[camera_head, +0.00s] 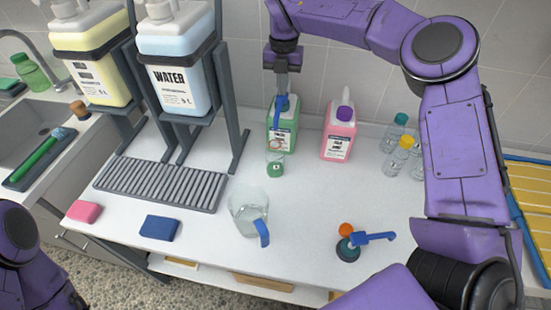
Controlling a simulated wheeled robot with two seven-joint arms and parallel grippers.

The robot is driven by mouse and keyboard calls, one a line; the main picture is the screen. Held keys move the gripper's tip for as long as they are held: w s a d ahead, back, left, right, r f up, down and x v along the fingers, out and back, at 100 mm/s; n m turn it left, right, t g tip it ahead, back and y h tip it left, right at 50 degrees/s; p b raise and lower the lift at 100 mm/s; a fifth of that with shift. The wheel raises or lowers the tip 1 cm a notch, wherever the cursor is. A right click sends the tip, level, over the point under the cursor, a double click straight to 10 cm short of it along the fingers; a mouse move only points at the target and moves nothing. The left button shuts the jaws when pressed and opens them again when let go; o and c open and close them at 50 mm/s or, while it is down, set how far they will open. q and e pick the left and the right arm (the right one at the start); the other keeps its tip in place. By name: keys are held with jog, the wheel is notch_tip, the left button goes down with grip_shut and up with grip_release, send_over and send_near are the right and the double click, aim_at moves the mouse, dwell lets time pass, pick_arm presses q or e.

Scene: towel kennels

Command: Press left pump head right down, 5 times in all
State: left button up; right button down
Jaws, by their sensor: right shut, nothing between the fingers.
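A green bottle (283,138) with a white label and a blue pump head (278,112) stands at the back of the counter, left of a pink bottle (339,137) with a purple top (345,104). My right gripper (281,95) is shut and empty, pointing down directly over the blue pump head. Its fingertips are at or just above the top of the pump; I cannot tell whether they touch. My left gripper is out of view; only part of the left arm shows at the lower left.
A small clear container with green at its bottom (275,168) stands before the green bottle. Racked large jugs (178,65) are at left.

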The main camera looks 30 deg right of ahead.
jog(key=shift+r+p, duration=1.9)
jog(key=shift+r, duration=0.5)
jog(key=shift+f, duration=0.1)
jog(key=shift+f+b, duration=2.05)
jog(key=shift+f, duration=0.5)
jog(key=shift+r, duration=0.1)
jog(key=shift+r+p, duration=2.15)
jog(key=shift+r, duration=0.4)
jog(key=shift+f, duration=0.15)
